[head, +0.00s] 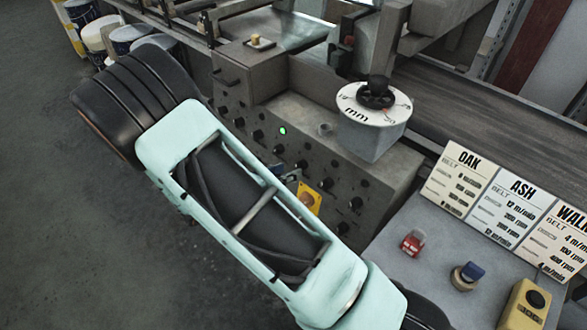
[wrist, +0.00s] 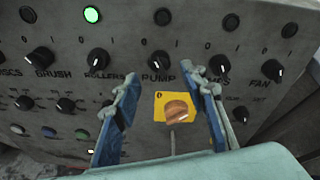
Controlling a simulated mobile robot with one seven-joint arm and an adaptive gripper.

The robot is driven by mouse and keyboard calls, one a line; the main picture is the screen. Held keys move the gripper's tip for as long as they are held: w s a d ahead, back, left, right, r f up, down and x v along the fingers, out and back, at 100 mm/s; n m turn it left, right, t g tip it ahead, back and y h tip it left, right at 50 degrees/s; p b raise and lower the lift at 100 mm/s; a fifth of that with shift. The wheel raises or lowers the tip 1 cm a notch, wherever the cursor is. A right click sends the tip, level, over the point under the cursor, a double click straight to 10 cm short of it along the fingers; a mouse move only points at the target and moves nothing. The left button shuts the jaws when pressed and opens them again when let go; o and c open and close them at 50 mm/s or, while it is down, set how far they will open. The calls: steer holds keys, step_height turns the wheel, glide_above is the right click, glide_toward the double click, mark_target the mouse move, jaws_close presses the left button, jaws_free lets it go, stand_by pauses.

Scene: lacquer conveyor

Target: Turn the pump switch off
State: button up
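The pump switch (wrist: 159,62) is a black rotary knob with a white mark, above the label PUMP on the grey panel. The lamp above it (wrist: 162,17) is dark. My gripper (wrist: 158,75) is open, its two blue fingers apart, with the tips at the left and right of the pump switch in the wrist view. I cannot tell how far the tips are from the panel. In the head view my gripper (head: 290,175) is small beside the panel, partly hidden by my arm.
A yellow plate with an orange knob (wrist: 178,110) lies below the pump switch. The rollers knob (wrist: 97,61) is to the left, with a lit green lamp (wrist: 91,14) above it. The fan knob (wrist: 272,70) is to the right. A round dial (head: 374,104) stands above the panel.

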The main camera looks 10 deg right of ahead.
steer(key=v, duration=0.7)
steer(key=shift+s+a, duration=0.2)
steer(key=shift+r, duration=0.2)
